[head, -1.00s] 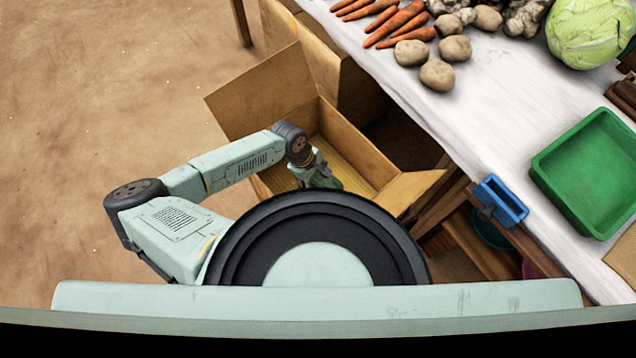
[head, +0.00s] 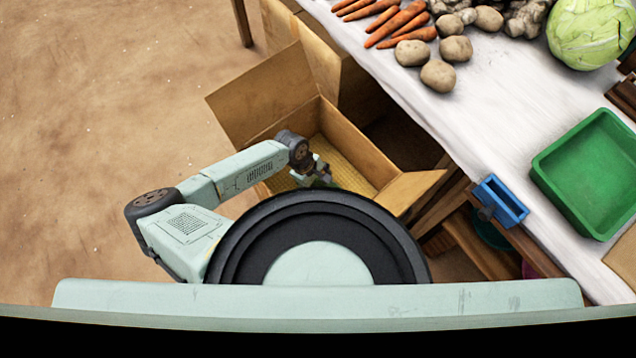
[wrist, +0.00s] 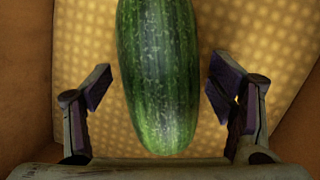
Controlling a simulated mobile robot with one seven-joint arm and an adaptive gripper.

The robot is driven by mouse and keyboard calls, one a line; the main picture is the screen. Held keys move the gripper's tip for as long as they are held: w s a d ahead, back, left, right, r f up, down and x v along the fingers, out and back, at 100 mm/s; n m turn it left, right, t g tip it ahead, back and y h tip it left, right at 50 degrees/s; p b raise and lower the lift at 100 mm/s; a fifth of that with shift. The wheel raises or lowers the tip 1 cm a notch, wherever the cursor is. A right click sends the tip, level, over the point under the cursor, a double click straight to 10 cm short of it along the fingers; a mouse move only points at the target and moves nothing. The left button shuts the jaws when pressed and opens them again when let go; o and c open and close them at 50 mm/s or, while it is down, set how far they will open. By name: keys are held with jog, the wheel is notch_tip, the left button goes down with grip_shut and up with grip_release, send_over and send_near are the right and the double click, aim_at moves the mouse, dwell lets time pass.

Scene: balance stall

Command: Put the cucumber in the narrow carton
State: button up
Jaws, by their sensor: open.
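The cucumber (wrist: 158,75) is dark green with pale streaks. In the wrist view it lies lengthwise between my fingers, over a yellow dotted floor, its far end cut off by the picture's top. My gripper (wrist: 160,84) is open, with a gap on each side of the cucumber. In the head view my gripper (head: 322,177) is down inside an open brown carton (head: 358,148) with raised flaps and the same yellow floor. The cucumber is mostly hidden there by my body. I cannot tell for certain whether this carton is the narrow one.
Another brown carton (head: 300,45) stands behind. The white-topped table (head: 480,120) at the right holds carrots (head: 398,24), potatoes (head: 438,76), a cabbage (head: 590,32) and a green tray (head: 590,170). A blue holder (head: 500,202) sits at its edge. The floor at the left is clear.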

jog(key=b+v, duration=0.1)
jog(key=v, duration=1.1)
jog(key=shift+r, duration=0.15)
jog(key=shift+d, duration=0.1)
